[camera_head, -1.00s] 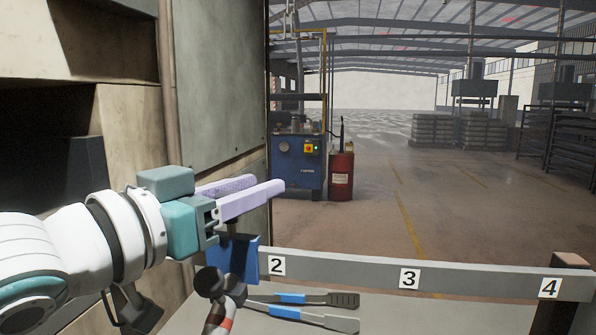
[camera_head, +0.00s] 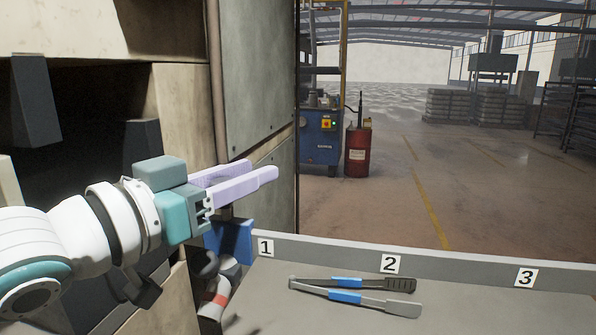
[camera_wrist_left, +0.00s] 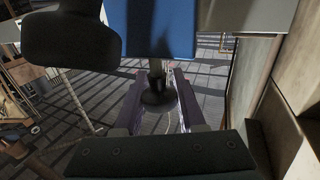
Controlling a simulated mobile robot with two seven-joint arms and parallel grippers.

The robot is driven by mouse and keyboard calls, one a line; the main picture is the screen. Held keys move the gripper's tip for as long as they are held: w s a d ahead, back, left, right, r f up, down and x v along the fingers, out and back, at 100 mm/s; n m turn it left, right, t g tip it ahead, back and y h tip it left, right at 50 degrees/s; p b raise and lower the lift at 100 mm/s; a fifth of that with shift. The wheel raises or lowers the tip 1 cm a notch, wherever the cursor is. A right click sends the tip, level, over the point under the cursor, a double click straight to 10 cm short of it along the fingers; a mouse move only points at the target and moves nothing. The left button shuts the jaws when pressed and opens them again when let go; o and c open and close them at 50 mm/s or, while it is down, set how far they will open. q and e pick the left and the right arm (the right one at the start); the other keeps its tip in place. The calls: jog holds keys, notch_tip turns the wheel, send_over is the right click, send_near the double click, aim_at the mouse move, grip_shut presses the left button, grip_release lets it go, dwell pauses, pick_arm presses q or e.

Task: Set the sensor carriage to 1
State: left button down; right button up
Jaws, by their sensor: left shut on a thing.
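The sensor carriage shows as a blue block (camera_head: 236,241) on the left part of the grey rail (camera_head: 340,254), just left of label 1 (camera_head: 265,247). My left gripper (camera_head: 258,172) has pale purple fingers pointing right, above and in front of the carriage. The exact contact is partly hidden. My right gripper is not in view.
Labels 2 (camera_head: 390,264) and 3 (camera_head: 525,278) follow along the rail. A worn wall with a metal panel (camera_head: 252,70) stands close on the left. A red drum (camera_head: 357,152) stands on the open floor beyond.

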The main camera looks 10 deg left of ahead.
pick_arm(q)
jog(key=c, duration=1)
grip_release()
jog(key=shift+a, duration=0.15)
jog(key=o, duration=0.3)
jog(key=shift+a, duration=0.15)
jog(key=shift+o, duration=1)
jog(key=v, duration=1)
jog(key=shift+r, duration=0.1)
